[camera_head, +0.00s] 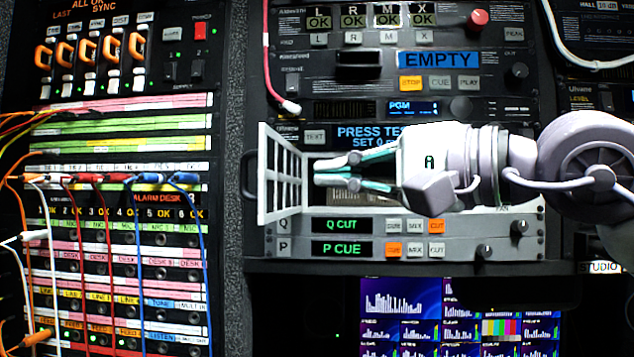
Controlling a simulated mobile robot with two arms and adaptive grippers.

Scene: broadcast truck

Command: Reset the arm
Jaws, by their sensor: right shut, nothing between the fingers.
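My right arm comes in from the right edge at mid height. My right gripper (318,170) points left, in front of the rack panel, with its two fingers close together and nothing held between them. The fingertips are by a white slotted grille door (281,174) that stands swung out from the panel. Whether they touch it, I cannot tell. The gripper and wrist hide part of the panel behind, including some of the blue "PRESS TEST" display (362,132). My left gripper is not in view.
Coloured cables (203,240) hang from the patch bay on the left. A white cable (560,50) loops at top right, and a pink-white cable (267,65) hangs near the "EMPTY" display (438,60). Q and P rows with buttons (393,250) lie below the gripper; monitors (458,320) are lower still.

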